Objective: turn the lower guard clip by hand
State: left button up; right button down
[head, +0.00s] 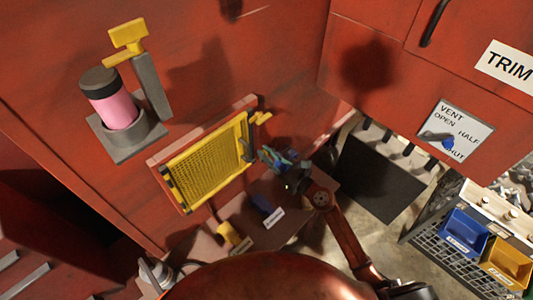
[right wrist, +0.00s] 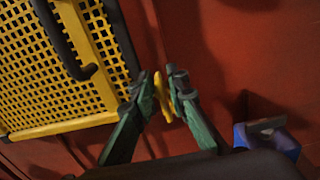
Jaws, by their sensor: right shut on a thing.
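The yellow mesh guard (head: 205,162) is set in the red engine wall, and its mesh fills the left of the right wrist view (right wrist: 60,70). A yellow clip (head: 259,117) sits at the guard's upper right corner. My right gripper (head: 272,156) is at the guard's lower right side. In the right wrist view its green fingers (right wrist: 164,92) are shut on the yellow lower clip (right wrist: 162,98), which stands out from the red wall beside the guard frame. In the head view the gripper hides this clip. My left gripper is not in view.
A pink jar (head: 117,111) stands in a grey holder under a yellow lever (head: 128,36). A vent dial plate (head: 455,130) and a crate with bins (head: 463,232) are at the right.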

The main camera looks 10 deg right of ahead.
jog(key=shift+d+m, duration=0.1)
jog(key=shift+m, duration=0.2)
jog(key=m, duration=0.1)
jog(key=m+p, duration=0.2)
jog(key=shift+w+d, duration=0.2)
jog(key=shift+w, duration=0.05)
jog(key=shift+w+d+f+m+p, duration=0.1)
jog(key=shift+d+f+m+p, duration=0.2)
jog(key=shift+m+p, duration=1.4)
jog(key=shift+w+d+f+m+p, duration=0.1)
jog(key=shift+f+m+p, duration=0.25)
jog(key=shift+m, duration=2.75)
jog(key=shift+w+d+f+m+p, duration=0.15)
jog(key=shift+f+m+p, duration=0.55)
jog(key=shift+m, duration=1.7)
jog(key=shift+s+a+r+p, duration=0.1)
jog(key=shift+s+r+p, duration=0.1)
jog(key=shift+p, duration=0.1)
